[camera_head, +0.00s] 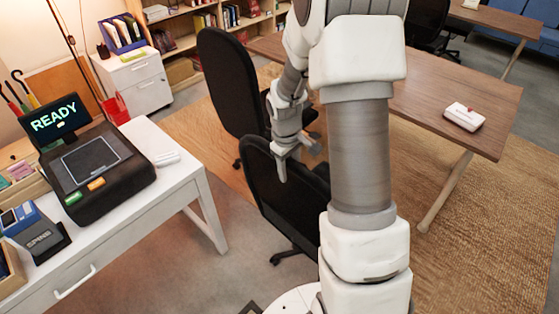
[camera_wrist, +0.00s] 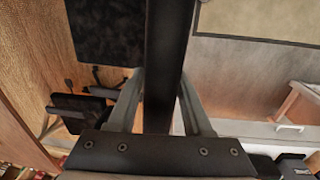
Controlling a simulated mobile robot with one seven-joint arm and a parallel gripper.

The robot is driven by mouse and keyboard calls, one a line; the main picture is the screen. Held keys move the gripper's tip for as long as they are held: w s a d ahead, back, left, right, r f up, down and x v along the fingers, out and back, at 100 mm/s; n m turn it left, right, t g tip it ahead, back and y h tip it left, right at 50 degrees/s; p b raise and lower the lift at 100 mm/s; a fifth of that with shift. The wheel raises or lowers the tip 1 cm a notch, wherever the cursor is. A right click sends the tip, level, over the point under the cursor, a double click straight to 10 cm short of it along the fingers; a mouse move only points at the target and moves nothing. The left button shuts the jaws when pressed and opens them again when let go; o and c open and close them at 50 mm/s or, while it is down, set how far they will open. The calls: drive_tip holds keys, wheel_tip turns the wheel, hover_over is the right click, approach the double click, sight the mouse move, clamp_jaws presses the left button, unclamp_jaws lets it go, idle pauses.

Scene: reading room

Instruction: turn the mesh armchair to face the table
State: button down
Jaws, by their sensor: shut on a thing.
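The black mesh armchair (camera_head: 285,205) stands in the middle of the head view, between the white desk and the wooden table, partly behind my arm. My gripper (camera_head: 283,162) is at the top of its backrest and shut on the rim. In the wrist view the black backrest edge (camera_wrist: 168,60) runs between my two fingers (camera_wrist: 160,108). The chair's seat is mostly hidden in the head view. The wooden table (camera_head: 455,85) is to the right and behind my arm.
A second black chair (camera_head: 228,85) stands just behind. The white desk (camera_head: 185,185) with a READY-screen machine (camera_head: 90,165) is close on the left. A white case (camera_head: 463,117) lies on the table. Bare floor shows between desk and chair.

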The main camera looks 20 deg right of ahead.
drive_tip(key=shift+s+d+n, duration=0.3)
drive_tip(key=shift+s+d, duration=0.05)
drive_tip(key=shift+s, duration=0.5)
drive_tip(key=shift+c, duration=1.6)
unclamp_jaws()
drive_tip(key=shift+w, duration=0.1)
drive_tip(key=shift+r, duration=0.5)
wheel_tip(320, 180, up, 16)
drive_tip(key=a, duration=0.1)
drive_tip(key=shift+s+a+r+p, duration=0.15)
drive_tip(key=shift+s+a+p, duration=0.2)
drive_tip(key=shift+s, duration=0.05)
